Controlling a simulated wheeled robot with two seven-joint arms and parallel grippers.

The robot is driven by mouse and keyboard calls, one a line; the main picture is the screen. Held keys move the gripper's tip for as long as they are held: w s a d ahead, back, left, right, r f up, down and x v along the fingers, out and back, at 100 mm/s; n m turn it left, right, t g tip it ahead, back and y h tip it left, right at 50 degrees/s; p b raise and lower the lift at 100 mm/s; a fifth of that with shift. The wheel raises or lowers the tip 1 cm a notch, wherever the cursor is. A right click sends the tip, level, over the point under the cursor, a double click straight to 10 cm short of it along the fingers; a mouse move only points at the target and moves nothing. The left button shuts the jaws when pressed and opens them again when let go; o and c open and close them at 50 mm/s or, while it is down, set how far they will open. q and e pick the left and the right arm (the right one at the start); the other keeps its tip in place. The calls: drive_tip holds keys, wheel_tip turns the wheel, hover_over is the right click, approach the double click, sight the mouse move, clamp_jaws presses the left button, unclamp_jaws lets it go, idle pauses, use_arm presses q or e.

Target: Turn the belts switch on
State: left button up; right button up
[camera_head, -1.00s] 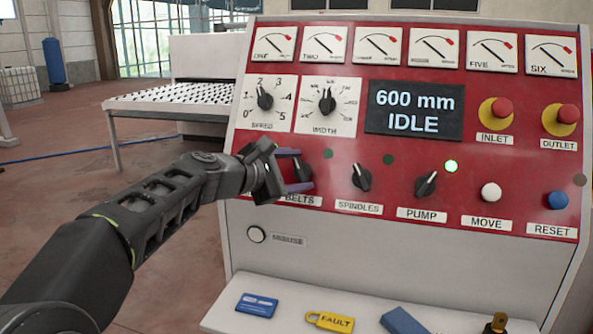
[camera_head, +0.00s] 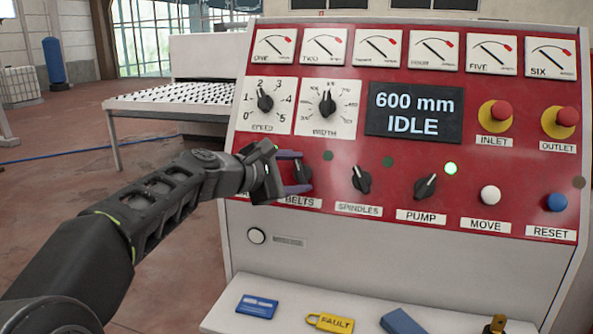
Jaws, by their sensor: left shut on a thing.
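The belts switch (camera_head: 304,172) is a black rotary knob above the BELTS label (camera_head: 303,201), at the lower left of the red control panel (camera_head: 350,205). My left gripper (camera_head: 297,172) comes in from the left and is shut on this knob, one finger above and one below. The fingers hide part of the knob, so its exact pointing angle is hard to tell. The small lamp (camera_head: 328,155) to its upper right is dark. My right gripper is not in view.
The spindles knob (camera_head: 360,180) and pump knob (camera_head: 425,187) stand to the right; a green lamp (camera_head: 451,168) glows above the pump. The display (camera_head: 414,111) reads 600 mm IDLE. A ledge below holds a blue card (camera_head: 257,306) and a yellow FAULT padlock (camera_head: 330,322).

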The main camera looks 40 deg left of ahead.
use_arm(q)
drive_tip(key=m+p, duration=0.1)
drive_tip(key=m+g+p, duration=0.1)
drive_tip(key=m, duration=0.1)
drive_tip(key=shift+r+h, duration=0.25)
drive_tip(key=shift+h, duration=0.05)
drive_tip(key=m+g+p, duration=0.1)
drive_tip(key=m+p, duration=0.2)
drive_tip(key=shift+w+r+g, duration=0.1)
drive_tip(key=shift+g, duration=0.3)
drive_tip(key=m+g+p, duration=0.1)
drive_tip(key=m+p, duration=0.1)
drive_tip(key=m, duration=0.1)
drive_tip(key=shift+m+g+p, duration=0.35)
drive_tip(key=shift+m+g, duration=0.25)
drive_tip(key=shift+m, duration=0.2)
drive_tip(key=shift+f, duration=0.2)
drive_tip(key=o, duration=1.4)
drive_tip(key=shift+r, duration=0.1)
